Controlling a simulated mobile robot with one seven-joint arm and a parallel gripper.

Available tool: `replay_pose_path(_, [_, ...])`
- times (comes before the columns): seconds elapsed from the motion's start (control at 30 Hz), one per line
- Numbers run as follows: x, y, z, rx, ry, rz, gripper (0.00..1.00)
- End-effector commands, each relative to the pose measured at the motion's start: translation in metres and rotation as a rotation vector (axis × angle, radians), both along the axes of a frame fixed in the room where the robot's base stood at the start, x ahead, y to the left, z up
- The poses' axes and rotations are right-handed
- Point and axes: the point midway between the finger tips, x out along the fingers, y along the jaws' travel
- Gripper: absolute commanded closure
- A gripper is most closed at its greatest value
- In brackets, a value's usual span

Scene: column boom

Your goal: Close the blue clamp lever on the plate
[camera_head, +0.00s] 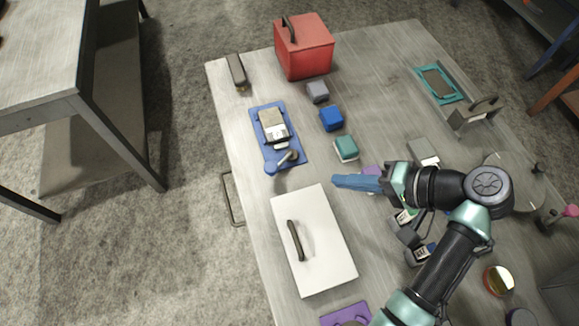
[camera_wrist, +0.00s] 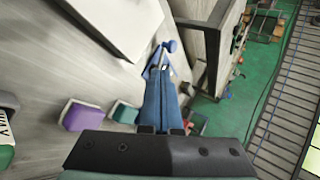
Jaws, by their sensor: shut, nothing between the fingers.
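A blue plate (camera_head: 294,142) lies on the table, left of centre in the head view. At its near end is a clamp lever (camera_head: 271,169) with a blue knob, sticking out over the plate's left edge. A grey block-like part sits on the plate's far half. My gripper (camera_head: 336,181) has long blue fingers, shut and empty, right of the lever and apart from it. In the wrist view the fingers of my gripper (camera_wrist: 163,72) point towards the lever's blue knob (camera_wrist: 171,46), which shows just beyond the tips; they partly hide the plate.
A white lidded box (camera_head: 325,250) with a dark handle lies on the near side of the plate. Teal (camera_head: 346,146), blue (camera_head: 331,118) and grey (camera_head: 318,92) blocks stand to its right. A red box (camera_head: 304,50) stands at the back. Bare table separates fingers and lever.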

Motion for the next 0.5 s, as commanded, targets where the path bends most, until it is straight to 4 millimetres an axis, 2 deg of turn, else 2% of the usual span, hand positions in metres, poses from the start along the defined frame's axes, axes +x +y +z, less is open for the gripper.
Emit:
replay_pose_path(0.17, [0.007,0.018,-0.014,0.002,0.004,0.004,1.00])
replay_pose_path(0.5, [0.034,0.069,-0.057,0.001,0.004,0.003,1.00])
